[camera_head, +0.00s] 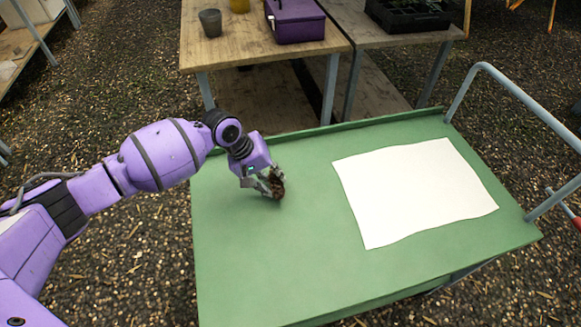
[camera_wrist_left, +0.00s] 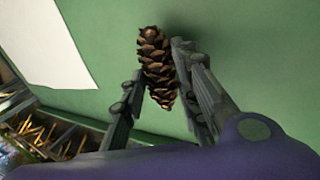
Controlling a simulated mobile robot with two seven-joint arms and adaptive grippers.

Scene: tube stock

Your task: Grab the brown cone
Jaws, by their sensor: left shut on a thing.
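The brown cone (camera_wrist_left: 156,62) is a scaly pine cone between the fingers of my left gripper (camera_wrist_left: 158,85) in the left wrist view. The fingers are shut on it, one on each side. In the head view the cone (camera_head: 276,186) shows small and dark at the fingertips of my left gripper (camera_head: 268,182), over the left part of the green cart top (camera_head: 235,265). I cannot tell whether the cone still touches the green surface. My right gripper is in neither view.
A white sheet (camera_head: 413,190) lies on the right of the green top. A grey metal handle (camera_head: 520,98) rises at its right end. Behind stand wooden tables with a purple box (camera_head: 295,20), a grey cup (camera_head: 210,22) and a black tray (camera_head: 410,14).

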